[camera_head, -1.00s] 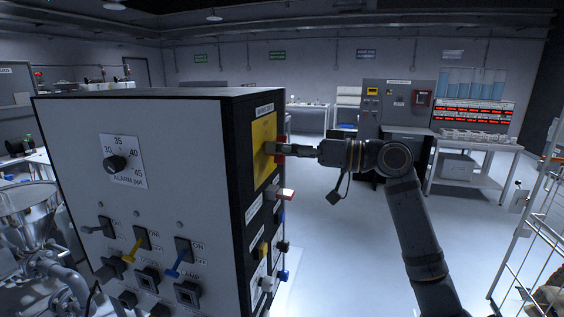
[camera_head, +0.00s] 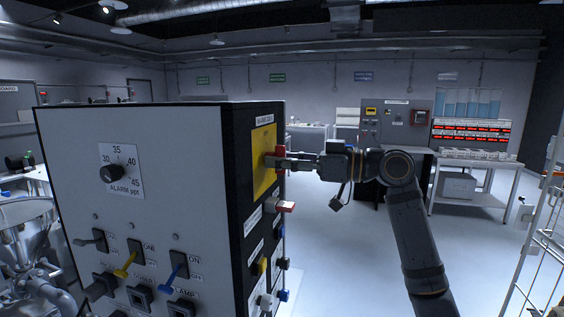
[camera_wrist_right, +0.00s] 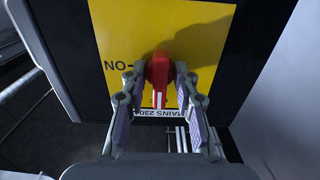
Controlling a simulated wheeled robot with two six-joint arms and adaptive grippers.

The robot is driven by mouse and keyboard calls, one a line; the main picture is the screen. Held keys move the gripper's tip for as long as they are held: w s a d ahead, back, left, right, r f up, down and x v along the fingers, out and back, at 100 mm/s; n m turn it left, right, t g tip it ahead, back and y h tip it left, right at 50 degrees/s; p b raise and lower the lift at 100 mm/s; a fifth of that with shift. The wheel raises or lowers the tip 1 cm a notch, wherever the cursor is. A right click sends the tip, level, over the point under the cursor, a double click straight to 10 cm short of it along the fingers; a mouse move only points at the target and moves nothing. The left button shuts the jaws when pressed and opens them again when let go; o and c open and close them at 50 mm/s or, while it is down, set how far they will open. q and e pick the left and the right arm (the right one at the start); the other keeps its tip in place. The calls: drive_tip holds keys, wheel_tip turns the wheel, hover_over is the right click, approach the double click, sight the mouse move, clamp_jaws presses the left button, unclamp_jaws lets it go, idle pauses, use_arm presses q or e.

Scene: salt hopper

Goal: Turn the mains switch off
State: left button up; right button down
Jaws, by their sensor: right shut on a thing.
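The mains switch is a red handle (camera_wrist_right: 158,72) on a yellow plate (camera_wrist_right: 205,30) on the dark side of the control box. In the head view the red handle (camera_head: 280,157) and the yellow plate (camera_head: 262,143) are on the box's right side, partly covered by my gripper. My right gripper (camera_wrist_right: 157,90) has a finger on each side of the handle and is shut on it. It also shows in the head view (camera_head: 283,162), reaching in from the right. In the wrist view the handle lies in line with the fingers; part of a "NO" marking shows left of it. My left gripper is not in view.
The control box's pale front (camera_head: 75,180) has an alarm dial (camera_head: 113,172) and several toggle levers. Below the mains switch, coloured plugs and a red-and-white part (camera_head: 280,206) stick out. A wire rack (camera_head: 540,240) stands far right. Open floor lies beyond my right arm.

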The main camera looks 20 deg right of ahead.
drive_tip(key=shift+f, duration=0.1)
drive_tip(key=c, duration=1.4)
unclamp_jaws()
drive_tip(key=shift+o, duration=0.2)
drive_tip(key=v, duration=1.2)
